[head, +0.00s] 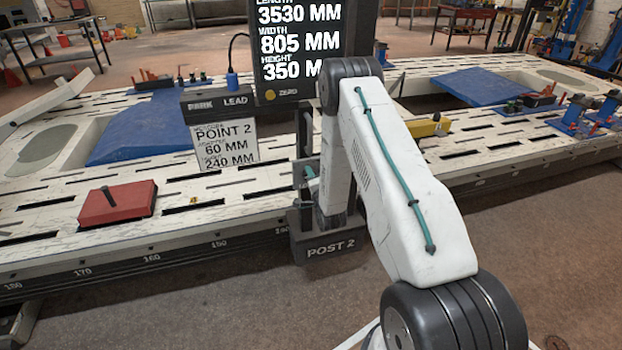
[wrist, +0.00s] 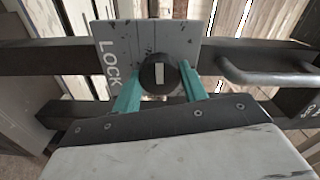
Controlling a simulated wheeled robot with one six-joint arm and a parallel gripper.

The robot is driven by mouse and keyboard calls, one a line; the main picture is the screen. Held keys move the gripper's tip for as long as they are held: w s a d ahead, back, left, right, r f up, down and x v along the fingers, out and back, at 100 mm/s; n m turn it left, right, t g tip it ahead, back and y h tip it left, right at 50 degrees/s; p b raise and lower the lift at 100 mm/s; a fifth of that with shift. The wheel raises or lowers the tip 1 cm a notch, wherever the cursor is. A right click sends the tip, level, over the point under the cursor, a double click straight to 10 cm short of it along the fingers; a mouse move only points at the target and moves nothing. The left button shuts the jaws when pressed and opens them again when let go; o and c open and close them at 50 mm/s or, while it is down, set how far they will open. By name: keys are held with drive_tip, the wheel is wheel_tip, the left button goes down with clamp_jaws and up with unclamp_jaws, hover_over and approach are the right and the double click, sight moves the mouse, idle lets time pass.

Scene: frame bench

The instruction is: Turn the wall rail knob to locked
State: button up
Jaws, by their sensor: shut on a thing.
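The knob (wrist: 158,66) is round and black with a pale line on its face, seen in the wrist view. It sits on a scuffed grey plate (wrist: 122,40) lettered LOCK along its left side. The pale line runs nearly upright in the picture, roughly along the plate's length. My gripper (wrist: 159,88) has one teal finger on each side of the knob and is shut on it. In the head view my arm hides the knob, and only a bit of teal shows beside the post.
Dark rails (wrist: 50,57) cross behind the plate, and a dark handle (wrist: 265,72) juts out at right. In the head view, a slotted white bench (head: 60,215) carries a red block (head: 117,203), a POINT 2 sign (head: 226,143) and a display (head: 300,45). A POST 2 label (head: 331,248) stands near my arm.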

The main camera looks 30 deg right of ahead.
drive_tip(key=shift+m, duration=0.3)
idle(0.4)
drive_tip(key=o, duration=1)
drive_tip(key=v, duration=0.8)
drive_tip(key=shift+w, duration=0.1)
